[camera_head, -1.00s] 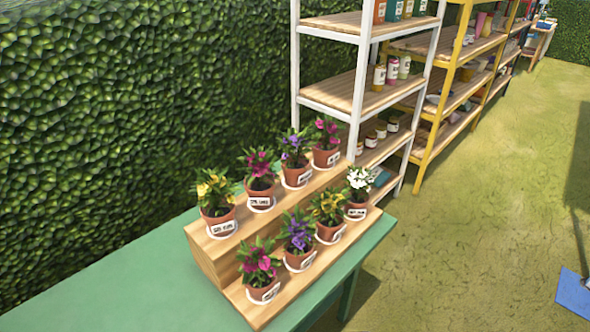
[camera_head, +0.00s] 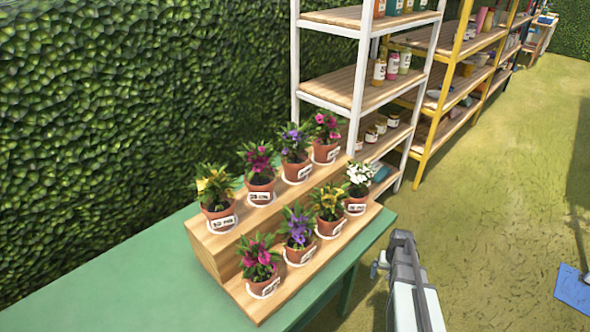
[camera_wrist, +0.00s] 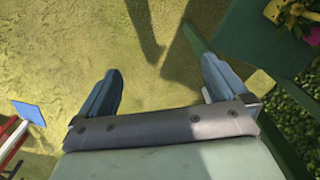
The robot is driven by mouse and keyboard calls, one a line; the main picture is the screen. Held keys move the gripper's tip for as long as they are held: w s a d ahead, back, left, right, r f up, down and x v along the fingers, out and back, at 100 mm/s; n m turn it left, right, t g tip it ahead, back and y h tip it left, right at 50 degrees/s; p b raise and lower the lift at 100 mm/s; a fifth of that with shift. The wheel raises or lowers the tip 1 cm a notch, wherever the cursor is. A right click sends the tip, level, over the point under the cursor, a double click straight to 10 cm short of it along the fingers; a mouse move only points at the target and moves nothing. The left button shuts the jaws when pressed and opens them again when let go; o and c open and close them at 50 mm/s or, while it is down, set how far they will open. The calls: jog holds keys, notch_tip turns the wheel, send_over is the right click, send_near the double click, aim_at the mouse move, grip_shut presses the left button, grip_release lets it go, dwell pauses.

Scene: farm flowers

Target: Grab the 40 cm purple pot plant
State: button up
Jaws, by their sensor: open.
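Two purple-flowered plants in terracotta pots stand on a wooden two-step stand (camera_head: 215,260). One purple plant (camera_head: 294,148) is on the upper step, between two magenta ones. The other purple plant (camera_head: 299,230) is on the lower step, between a magenta and a yellow one. Each pot has a white label, too small to read, so I cannot tell which is 40 cm. My gripper (camera_head: 390,256) is right of the stand, beyond the table's edge, apart from all pots. In the wrist view my gripper (camera_wrist: 161,85) is open and empty above the ground.
Yellow (camera_head: 327,203), white (camera_head: 358,177) and magenta (camera_head: 258,257) potted plants stand close beside the purple ones. The stand rests on a green table (camera_head: 130,275). A hedge (camera_head: 120,110) and a white shelf (camera_head: 340,90) are behind. Open ground lies to the right.

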jog(key=w+d+r+t, duration=0.1)
jog(key=w+d+r, duration=0.35)
jog(key=r, duration=0.25)
jog(key=w+d+r+t+h, duration=0.1)
jog(key=w+d+r, duration=0.2)
jog(key=w+r, duration=0.25)
jog(key=w+d+r+t, duration=0.1)
jog(key=w+d+r, duration=0.25)
jog(key=r, duration=0.35)
jog(key=a+r+n+g+y, duration=0.15)
jog(key=a+r+n, duration=0.65)
jog(key=a+r, duration=1)
jog(key=a+r+n+y, duration=0.3)
jog(key=a+r+n, duration=0.5)
jog(key=a+r, duration=1)
send_over(293, 162)
jog(key=s+d, duration=0.1)
jog(key=d, duration=0.1)
jog(key=f, duration=1.1)
jog(key=shift+s+d+f, duration=0.15)
jog(key=shift+d+f, duration=0.05)
jog(key=shift+f, duration=0.05)
jog(key=shift+w+a+x, duration=0.15)
jog(key=shift+x, duration=1.15)
jog(key=shift+w+a+x, duration=0.1)
jog(key=shift+a+x, duration=0.05)
jog(key=shift+x, duration=1.15)
jog(key=shift+r, duration=0.2)
jog(key=c, duration=1)
